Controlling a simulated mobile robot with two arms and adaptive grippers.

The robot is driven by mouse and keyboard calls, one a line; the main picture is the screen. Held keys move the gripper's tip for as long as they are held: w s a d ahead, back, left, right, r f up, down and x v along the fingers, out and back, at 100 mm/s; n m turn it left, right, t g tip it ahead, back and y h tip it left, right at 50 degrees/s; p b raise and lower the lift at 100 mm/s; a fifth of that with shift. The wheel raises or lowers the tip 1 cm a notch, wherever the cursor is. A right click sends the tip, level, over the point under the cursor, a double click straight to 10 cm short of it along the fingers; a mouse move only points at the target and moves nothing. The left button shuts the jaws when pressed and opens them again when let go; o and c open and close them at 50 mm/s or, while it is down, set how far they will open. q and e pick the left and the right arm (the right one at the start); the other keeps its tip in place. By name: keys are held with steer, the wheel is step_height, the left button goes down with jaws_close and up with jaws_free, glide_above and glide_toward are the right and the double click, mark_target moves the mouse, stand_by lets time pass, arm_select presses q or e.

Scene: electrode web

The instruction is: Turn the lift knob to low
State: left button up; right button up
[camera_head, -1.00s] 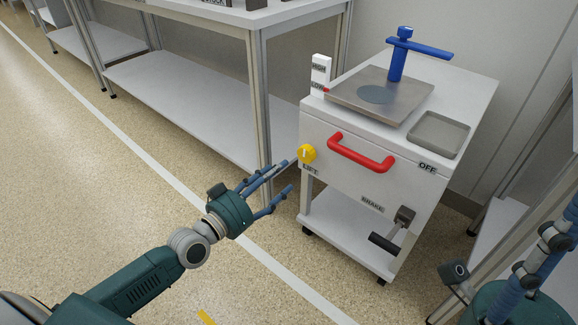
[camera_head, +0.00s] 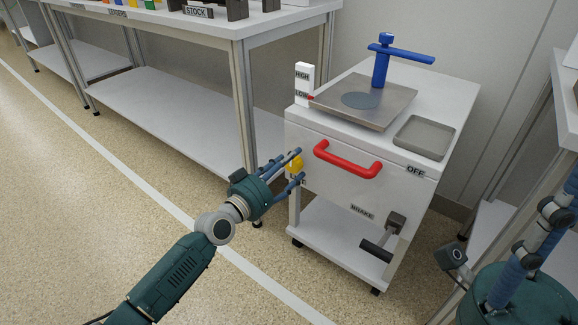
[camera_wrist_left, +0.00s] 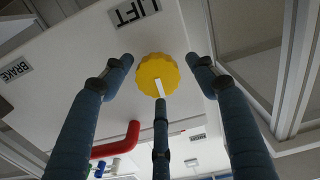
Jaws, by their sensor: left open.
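The yellow lift knob (camera_head: 295,164) is on the front left of the white cart, partly hidden by my fingers. In the left wrist view the knob (camera_wrist_left: 157,72) is a scalloped disc with a white mark pointing down in the picture, beside the LIFT label (camera_wrist_left: 134,11). My left gripper (camera_head: 290,167) is open, its fingers spread around the knob. I cannot tell whether any finger touches it. A white HIGH/LOW scale (camera_head: 303,84) stands on the cart, with a red pointer near LOW. My right gripper (camera_head: 535,255) is partly cut off at the right edge.
A red handle (camera_head: 347,160) is just right of the knob. The cart (camera_head: 330,190) also carries a metal plate (camera_head: 390,112), a blue T-shaped handle (camera_head: 382,62), a grey tray (camera_head: 424,137) and a brake lever (camera_head: 385,238). A white shelf table (camera_head: 180,105) stands behind on the left.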

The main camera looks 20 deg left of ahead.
arm_select(q)
steer(key=c, duration=1.1)
steer(key=shift+a+r, duration=0.1)
steer(key=shift+w+r+n, duration=0.1)
steer(key=shift+n, duration=0.4)
steer(key=shift+c, duration=0.2)
steer(key=o, duration=1.1)
steer(key=shift+o, duration=0.2)
steer(key=v, duration=1.2)
